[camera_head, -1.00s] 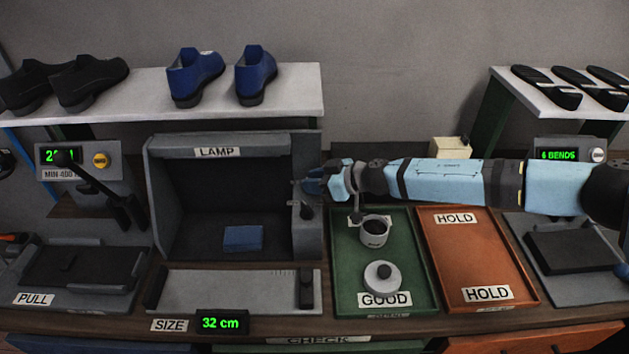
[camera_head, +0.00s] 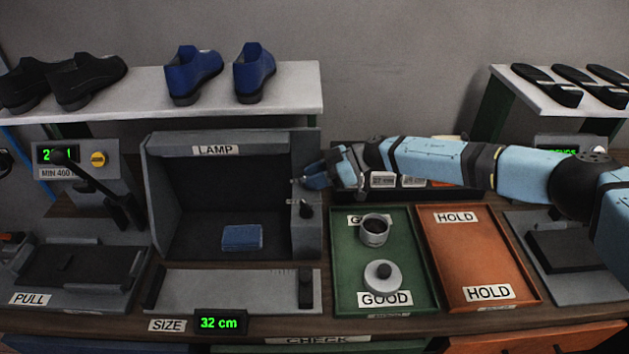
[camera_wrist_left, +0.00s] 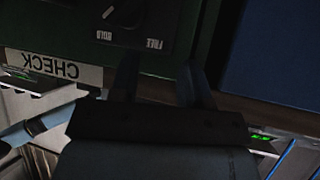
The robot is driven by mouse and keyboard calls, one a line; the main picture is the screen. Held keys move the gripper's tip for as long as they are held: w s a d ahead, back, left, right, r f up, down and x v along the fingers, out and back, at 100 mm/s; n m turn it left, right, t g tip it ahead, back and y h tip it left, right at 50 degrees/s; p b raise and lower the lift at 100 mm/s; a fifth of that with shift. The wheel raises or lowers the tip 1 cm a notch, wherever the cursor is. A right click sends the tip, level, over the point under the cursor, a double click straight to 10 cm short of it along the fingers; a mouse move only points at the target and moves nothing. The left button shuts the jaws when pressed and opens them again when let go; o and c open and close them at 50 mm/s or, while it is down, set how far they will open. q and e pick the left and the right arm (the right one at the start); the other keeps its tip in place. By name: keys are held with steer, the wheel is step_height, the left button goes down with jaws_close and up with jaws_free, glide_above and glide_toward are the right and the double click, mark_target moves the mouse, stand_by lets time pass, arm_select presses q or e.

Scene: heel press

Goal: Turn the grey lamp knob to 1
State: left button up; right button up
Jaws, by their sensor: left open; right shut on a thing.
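The lamp box (camera_head: 160,195) is a grey open-fronted housing labelled LAMP, with a blue block (camera_head: 242,237) inside. My right gripper (camera_head: 303,183) is at the upper part of the box's right-hand post (camera_head: 308,238). Its blue fingers are shut on what seems to be the grey lamp knob, which they mostly hide; its setting cannot be read. A dark knob (camera_head: 306,209) shows just below on the post. My left gripper (camera_wrist_left: 163,80) is out of the head view; in the left wrist view it is open and empty, below a dark panel with a dial (camera_wrist_left: 125,12).
The green GOOD tray (camera_head: 350,275) holds a cup (camera_head: 375,231) and a round knobbed piece (camera_head: 383,277). The orange HOLD tray (camera_head: 470,255) is bare. A lever (camera_head: 95,180) stands left of the lamp box. Shoes (camera_head: 193,75) sit on the shelf above.

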arm_select(q)
steer(key=shift+f, duration=0.25)
arm_select(e)
steer(key=shift+n+g, duration=0.3)
steer(key=o, duration=0.6)
steer(key=shift+o, duration=0.2)
